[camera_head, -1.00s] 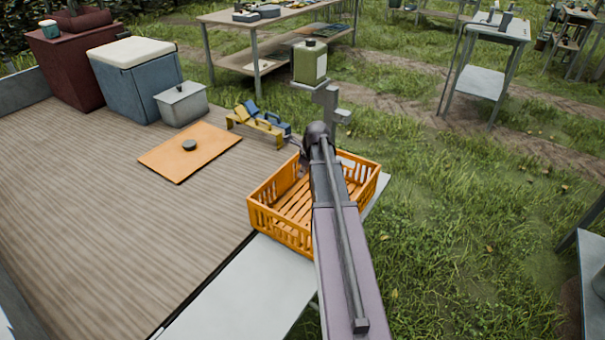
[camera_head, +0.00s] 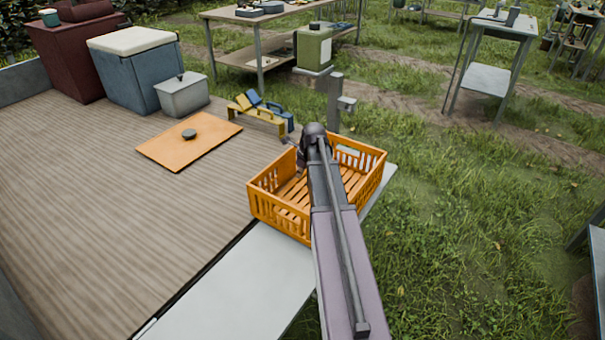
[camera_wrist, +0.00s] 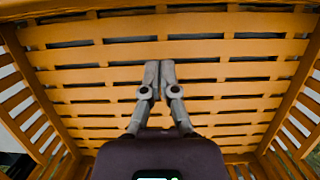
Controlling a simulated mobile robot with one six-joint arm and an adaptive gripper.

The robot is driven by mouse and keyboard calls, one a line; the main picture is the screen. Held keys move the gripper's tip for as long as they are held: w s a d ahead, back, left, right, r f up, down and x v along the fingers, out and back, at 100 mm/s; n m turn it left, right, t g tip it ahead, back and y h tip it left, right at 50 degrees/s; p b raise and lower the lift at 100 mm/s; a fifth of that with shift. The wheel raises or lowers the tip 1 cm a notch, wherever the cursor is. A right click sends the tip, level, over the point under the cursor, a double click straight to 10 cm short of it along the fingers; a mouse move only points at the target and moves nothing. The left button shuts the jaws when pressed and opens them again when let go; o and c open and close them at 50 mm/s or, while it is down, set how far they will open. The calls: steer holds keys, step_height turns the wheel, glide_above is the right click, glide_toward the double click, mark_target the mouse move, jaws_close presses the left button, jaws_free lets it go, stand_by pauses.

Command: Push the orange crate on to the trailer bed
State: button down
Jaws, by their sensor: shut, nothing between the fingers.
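The orange crate (camera_head: 278,211) is slatted, upright and empty of fruit. It sits at the trailer's edge, mostly on the pale end plate (camera_head: 225,290), with its left corner at the dark seam beside the brown trailer bed (camera_head: 90,200). My arm covers the crate's middle and part of its right side in the head view. In the wrist view my gripper (camera_wrist: 158,68) is shut and empty, over the crate's slatted floor (camera_wrist: 225,70). Whether the fingertips touch the crate cannot be told.
A green can (camera_head: 313,47) stands behind the crate. Bare bed lies left of the crate.

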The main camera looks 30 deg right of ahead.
mark_target(288, 179)
steer(key=shift+b+x, duration=0.55)
steer(key=shift+x, duration=0.3)
steer(key=shift+w+a+r, duration=0.1)
steer(key=shift+w+a, duration=0.1)
steer(key=shift+w, duration=0.4)
steer(key=shift+w+a+r, duration=0.1)
steer(key=shift+w+a, duration=0.1)
steer(key=shift+w, duration=0.35)
steer(key=shift+w+a, duration=0.35)
steer(key=shift+w, duration=0.3)
steer(key=shift+d, duration=0.1)
